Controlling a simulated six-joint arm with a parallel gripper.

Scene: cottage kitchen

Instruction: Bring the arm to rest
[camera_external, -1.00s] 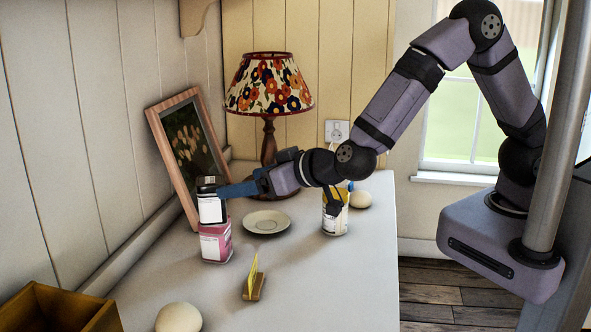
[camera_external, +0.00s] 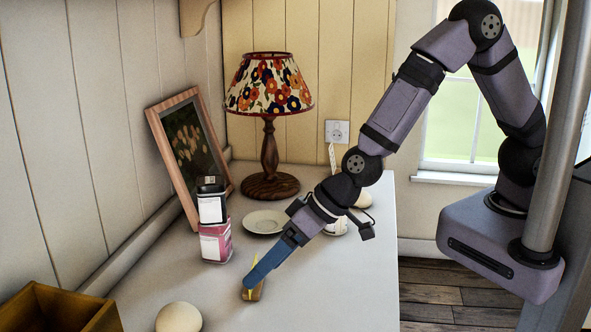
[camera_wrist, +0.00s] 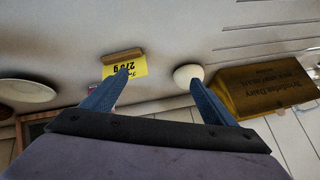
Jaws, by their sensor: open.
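My gripper (camera_external: 258,278) hangs low over the counter in the external view, in front of the small yellow card in its wooden holder (camera_external: 256,293), which it partly hides. In the wrist view my gripper (camera_wrist: 160,85) is open, with its two blue fingers apart and nothing between them. The yellow card (camera_wrist: 125,70) with printed text shows ahead of the left finger. Whether the fingers touch the card cannot be told.
A black-topped white container (camera_external: 211,205) sits on a pink one (camera_external: 215,243). A saucer (camera_external: 265,221), lamp (camera_external: 269,160), leaning picture frame (camera_external: 188,150), pale round object (camera_external: 179,318) and wooden box (camera_external: 60,310) stand around. The counter's right front (camera_external: 340,290) is clear.

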